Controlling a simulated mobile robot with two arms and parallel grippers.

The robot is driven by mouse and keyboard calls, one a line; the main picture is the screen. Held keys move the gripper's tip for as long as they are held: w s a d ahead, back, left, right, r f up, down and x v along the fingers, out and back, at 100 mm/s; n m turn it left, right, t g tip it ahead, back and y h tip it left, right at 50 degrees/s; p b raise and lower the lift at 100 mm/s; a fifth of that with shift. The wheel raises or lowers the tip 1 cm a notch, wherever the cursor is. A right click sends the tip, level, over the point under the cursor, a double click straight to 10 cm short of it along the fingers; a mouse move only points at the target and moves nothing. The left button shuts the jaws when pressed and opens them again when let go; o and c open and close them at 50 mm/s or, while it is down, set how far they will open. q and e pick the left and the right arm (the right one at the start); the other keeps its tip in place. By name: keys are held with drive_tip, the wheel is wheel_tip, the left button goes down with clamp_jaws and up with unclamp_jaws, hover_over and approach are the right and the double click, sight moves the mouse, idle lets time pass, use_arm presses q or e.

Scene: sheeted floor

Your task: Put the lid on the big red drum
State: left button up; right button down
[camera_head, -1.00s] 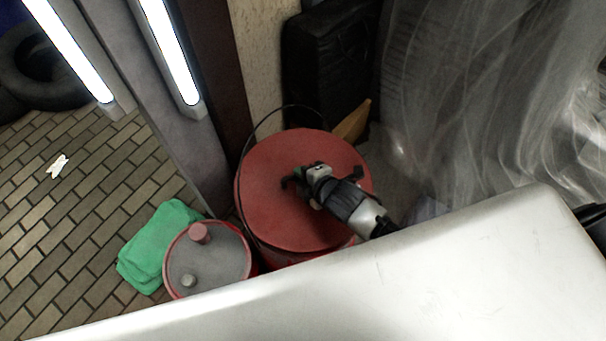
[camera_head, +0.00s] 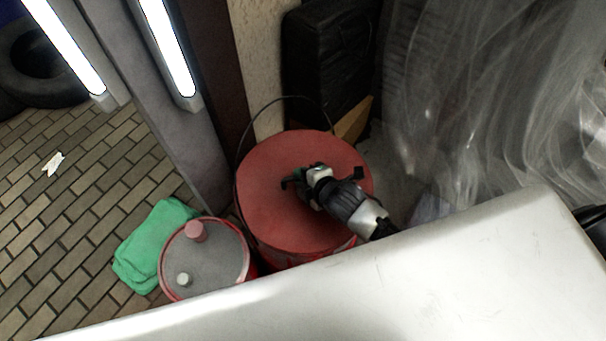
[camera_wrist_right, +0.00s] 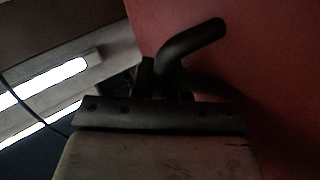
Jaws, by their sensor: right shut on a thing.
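The big red drum (camera_head: 348,246) stands beside the white surface, with its thin wire handle arching behind it. The round, flat red lid (camera_head: 265,215) lies over its top and hides the opening. From this angle I cannot tell whether the lid is fully seated. My right gripper (camera_head: 291,183) is above the middle of the lid, shut on it. In the right wrist view, the lid's red face (camera_wrist_right: 270,70) fills the right side, and a black bent piece shows in front of it. My left gripper is out of view.
A smaller red can (camera_head: 208,262) with a grey top stands left of the drum, next to a folded green cloth (camera_head: 150,245). A grey post (camera_head: 190,150), black case (camera_head: 325,70) and clear plastic sheeting (camera_head: 480,100) stand behind. A white surface (camera_head: 400,290) crosses the foreground.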

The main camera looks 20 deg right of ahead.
drive_tip(key=shift+f+b, duration=0.4)
drive_tip(key=shift+f, duration=0.3)
drive_tip(key=c, duration=1.1)
unclamp_jaws()
drive_tip(key=shift+o, duration=0.2)
drive_tip(key=shift+s+f, duration=0.1)
drive_tip(key=shift+f, duration=0.05)
drive_tip(key=p+v, duration=0.1)
drive_tip(key=v, duration=0.9)
drive_tip(key=shift+p, duration=0.3)
drive_tip(key=shift+s+d+r, duration=0.1)
drive_tip(key=shift+s+r, duration=0.15)
drive_tip(key=shift+r, duration=0.1)
